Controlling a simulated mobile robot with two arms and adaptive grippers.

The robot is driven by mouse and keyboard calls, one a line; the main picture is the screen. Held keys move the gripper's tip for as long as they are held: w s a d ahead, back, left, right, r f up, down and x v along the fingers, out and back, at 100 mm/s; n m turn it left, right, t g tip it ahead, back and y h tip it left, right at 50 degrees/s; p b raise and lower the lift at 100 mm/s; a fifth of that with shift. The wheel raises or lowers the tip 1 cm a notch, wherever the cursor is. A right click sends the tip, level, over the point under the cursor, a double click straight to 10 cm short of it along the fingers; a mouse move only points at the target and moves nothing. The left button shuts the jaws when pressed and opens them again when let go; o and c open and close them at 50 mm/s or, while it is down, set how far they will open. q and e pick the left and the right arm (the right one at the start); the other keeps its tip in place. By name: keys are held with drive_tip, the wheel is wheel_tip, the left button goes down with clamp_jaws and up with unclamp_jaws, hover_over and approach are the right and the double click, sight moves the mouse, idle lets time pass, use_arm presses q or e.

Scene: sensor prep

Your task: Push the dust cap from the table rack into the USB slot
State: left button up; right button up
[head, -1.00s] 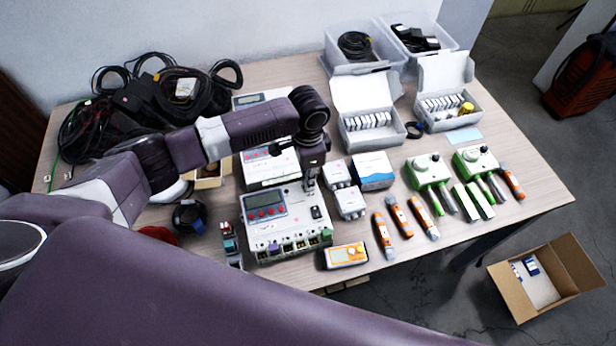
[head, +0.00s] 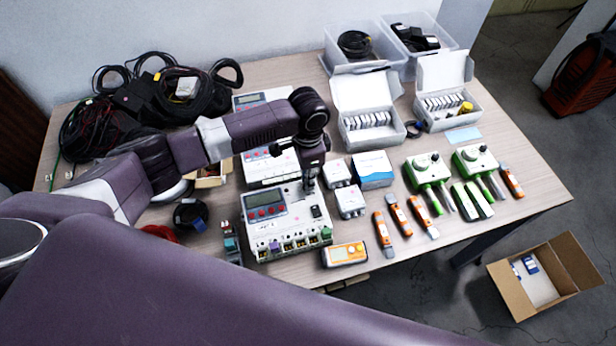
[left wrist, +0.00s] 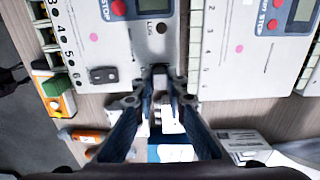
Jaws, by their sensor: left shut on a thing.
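My left gripper (head: 309,190) reaches down over the right edge of the front white controller (head: 284,227), which has a grey display, red buttons and a black rocker switch (head: 316,212). In the left wrist view the fingertips (left wrist: 161,76) are close together at the controller's edge, shut on a small dark piece that looks like the dust cap (left wrist: 160,69). The fingers hide most of it. The USB slot cannot be made out; I cannot tell whether the cap touches it. The small rack (head: 231,243) stands left of the controller. My right gripper is not in view.
A second controller (head: 268,165) stands behind. White sensor boxes (head: 350,203) and a blue-white box (head: 373,170) are close on the right. An orange meter (head: 345,254) lies in front. Orange tools and green devices (head: 428,170) fill the right side.

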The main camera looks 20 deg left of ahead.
use_arm(q)
drive_tip(key=shift+f+p, duration=0.4)
drive_tip(key=shift+p, duration=0.1)
idle(1.0)
drive_tip(key=o, duration=1)
drive_tip(key=shift+c, duration=0.2)
drive_tip(key=shift+r, duration=0.1)
wheel_tip(320, 180, up, 7)
drive_tip(key=p, duration=0.8)
